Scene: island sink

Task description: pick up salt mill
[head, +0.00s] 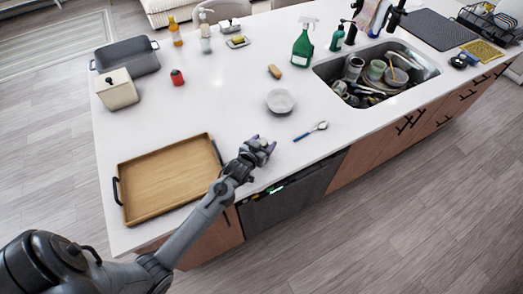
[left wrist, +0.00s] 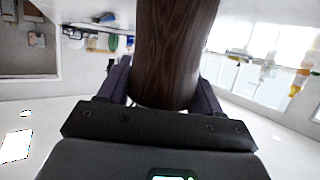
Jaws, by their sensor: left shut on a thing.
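The salt mill (left wrist: 176,50) is a dark brown wooden cylinder that fills the upper middle of the left wrist view. My left gripper (left wrist: 165,90) is shut on it, with one finger on each side of the wood. In the head view my left gripper (head: 262,147) is over the front edge area of the white island counter, between the wooden tray and the spoon. The mill is hard to make out there, mostly hidden by the gripper. My right gripper is not in view.
A wooden tray (head: 170,178) lies left of the gripper. A blue-handled spoon (head: 311,131) and a white bowl (head: 281,101) are close on the right and behind. The sink (head: 424,66) full of dishes is further right.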

